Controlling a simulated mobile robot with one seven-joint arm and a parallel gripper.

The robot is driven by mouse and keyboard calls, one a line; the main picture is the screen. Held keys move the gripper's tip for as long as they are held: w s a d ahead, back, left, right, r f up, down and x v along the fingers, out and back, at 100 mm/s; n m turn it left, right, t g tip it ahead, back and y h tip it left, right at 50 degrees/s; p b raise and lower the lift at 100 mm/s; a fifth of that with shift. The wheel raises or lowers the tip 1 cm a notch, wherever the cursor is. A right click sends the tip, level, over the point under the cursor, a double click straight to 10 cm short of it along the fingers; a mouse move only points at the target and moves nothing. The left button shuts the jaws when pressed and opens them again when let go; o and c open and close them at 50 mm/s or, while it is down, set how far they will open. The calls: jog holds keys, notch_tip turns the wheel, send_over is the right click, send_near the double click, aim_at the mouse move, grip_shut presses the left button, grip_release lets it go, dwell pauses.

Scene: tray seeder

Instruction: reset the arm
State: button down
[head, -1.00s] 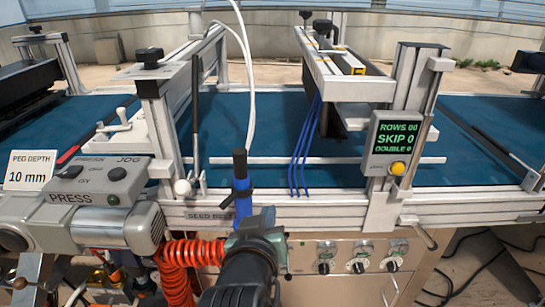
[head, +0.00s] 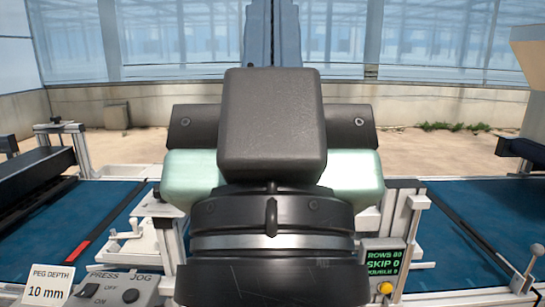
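My gripper (head: 272,125) fills the middle of the head view, raised in front of the camera. I see its dark grey housing, pale green sides and the black wrist with a silver band. Its fingers are hidden behind this housing, so I cannot tell whether they are open or shut or hold anything. A bluish upright shows above it; I cannot tell whether it is a greenhouse post.
The seeder's blue belt (head: 465,225) shows on both sides, its middle hidden behind my arm. The counter display (head: 383,262) stands right of my wrist. The press and jog switch box (head: 112,290) and the peg depth card (head: 48,284) are at lower left.

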notch_tip(320, 180, up, 14)
jog(key=p, duration=1.2)
